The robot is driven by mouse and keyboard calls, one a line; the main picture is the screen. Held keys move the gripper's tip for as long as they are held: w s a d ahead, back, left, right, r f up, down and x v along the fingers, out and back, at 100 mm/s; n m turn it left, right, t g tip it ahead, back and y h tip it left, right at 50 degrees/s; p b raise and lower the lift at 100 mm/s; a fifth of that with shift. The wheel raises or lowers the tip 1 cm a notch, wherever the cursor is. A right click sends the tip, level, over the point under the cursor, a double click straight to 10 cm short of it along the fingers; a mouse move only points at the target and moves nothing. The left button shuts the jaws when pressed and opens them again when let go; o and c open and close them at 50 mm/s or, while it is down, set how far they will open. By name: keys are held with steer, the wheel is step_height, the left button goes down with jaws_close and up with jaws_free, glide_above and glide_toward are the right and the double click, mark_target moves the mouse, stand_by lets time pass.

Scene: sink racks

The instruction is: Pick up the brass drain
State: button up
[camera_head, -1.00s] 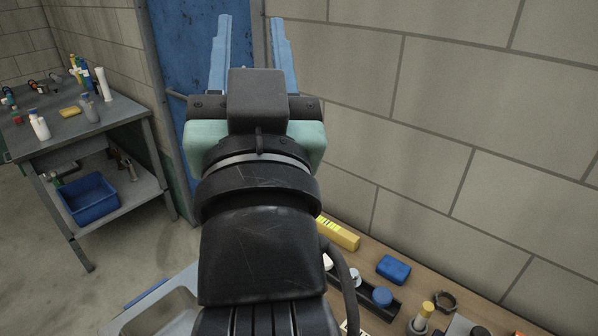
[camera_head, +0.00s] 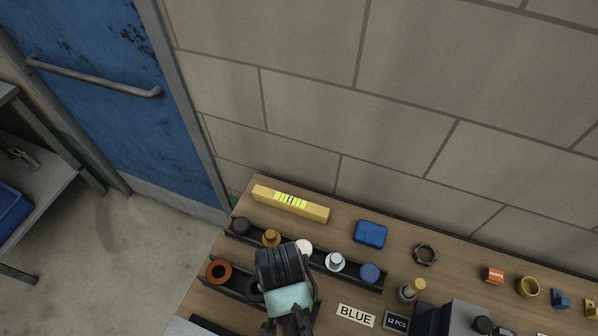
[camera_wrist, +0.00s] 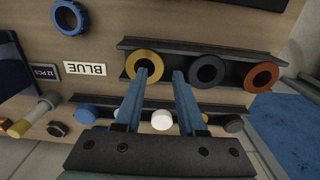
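A brass-coloured ring (camera_wrist: 131,62) with a dark centre sits at one end of the front black rack (camera_wrist: 226,91) in the wrist view. It looks like the brass drain; the arm hides it in the head view. My gripper (camera_wrist: 160,72) is open, its two blue fingers pointing towards that rack. The left fingertip overlaps the brass ring in the picture; whether they touch I cannot tell. A black ring (camera_wrist: 208,70) and an orange ring (camera_wrist: 262,77) share the rack.
A rear rack holds a black piece (camera_head: 241,226), a brass-coloured piece (camera_head: 271,237), a white one (camera_head: 304,247), a chrome one (camera_head: 335,261) and a blue one (camera_head: 370,273). A yellow box (camera_head: 290,203) and blue block (camera_head: 370,234) lie by the wall. A brass cup (camera_head: 528,286) stands at right.

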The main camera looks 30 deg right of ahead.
step_height(320, 180, down, 2)
steer(key=shift+w+f, duration=0.1)
steer(key=shift+f, duration=0.15)
steer(key=f, duration=0.2)
steer(key=d+f, duration=0.1)
steer(key=f, duration=0.1)
steer(key=shift+p, duration=0.35)
steer(key=shift+f, duration=0.55)
jaws_close()
